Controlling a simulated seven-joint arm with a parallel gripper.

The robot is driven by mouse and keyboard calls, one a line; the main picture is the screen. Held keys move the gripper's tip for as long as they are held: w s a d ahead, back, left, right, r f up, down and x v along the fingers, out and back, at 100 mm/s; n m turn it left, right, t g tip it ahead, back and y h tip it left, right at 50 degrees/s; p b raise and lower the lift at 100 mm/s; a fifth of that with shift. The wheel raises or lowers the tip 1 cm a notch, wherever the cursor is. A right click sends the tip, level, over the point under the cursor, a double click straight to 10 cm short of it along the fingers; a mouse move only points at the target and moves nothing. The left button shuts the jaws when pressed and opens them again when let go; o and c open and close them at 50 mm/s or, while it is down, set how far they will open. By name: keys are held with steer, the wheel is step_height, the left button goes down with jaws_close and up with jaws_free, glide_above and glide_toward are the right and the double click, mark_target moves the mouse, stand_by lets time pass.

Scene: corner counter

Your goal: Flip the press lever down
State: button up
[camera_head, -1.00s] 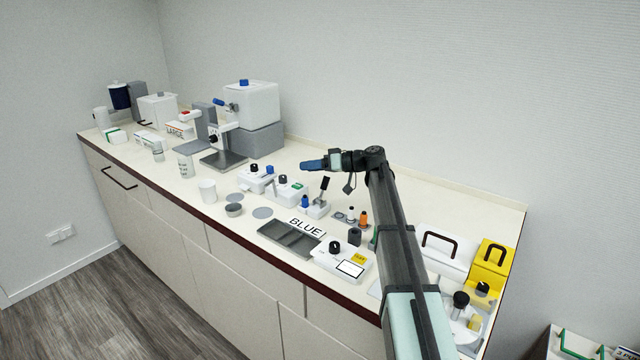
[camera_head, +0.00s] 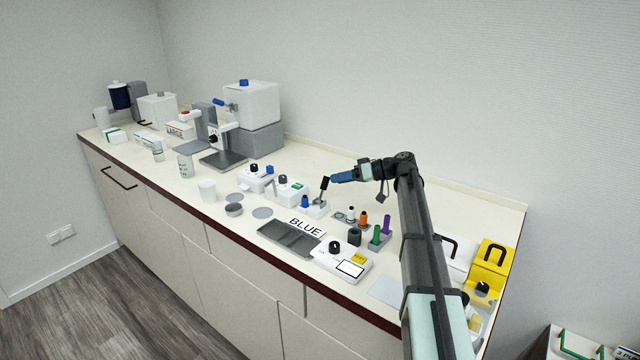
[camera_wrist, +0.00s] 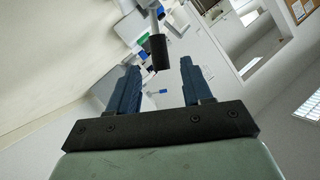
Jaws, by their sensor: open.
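A lever with a black grip (camera_head: 324,183) on a grey rod stands up, slightly tilted, from a small white block (camera_head: 316,209) with a blue knob on it. My gripper (camera_head: 334,178) is just right of the black grip, its blue fingers pointing left toward it. In the wrist view my gripper (camera_wrist: 160,65) is open, and the black grip (camera_wrist: 159,52) shows in the gap between the fingertips. Whether the grip touches a finger cannot be told. A second, blue-ended lever (camera_head: 219,101) sticks out of the white machine further back.
White control boxes (camera_head: 288,190) stand left of the lever. Orange, green (camera_head: 376,235) and purple pegs stand to its right. A grey tray (camera_head: 288,240) and a box with a black knob (camera_head: 342,259) lie in front. The counter behind the lever is clear.

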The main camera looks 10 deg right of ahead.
mark_target(324, 188)
steer(key=x, duration=0.7)
steer(key=shift+w+a, duration=0.1)
steer(key=shift+a, duration=0.25)
jaws_close()
stand_by(0.3)
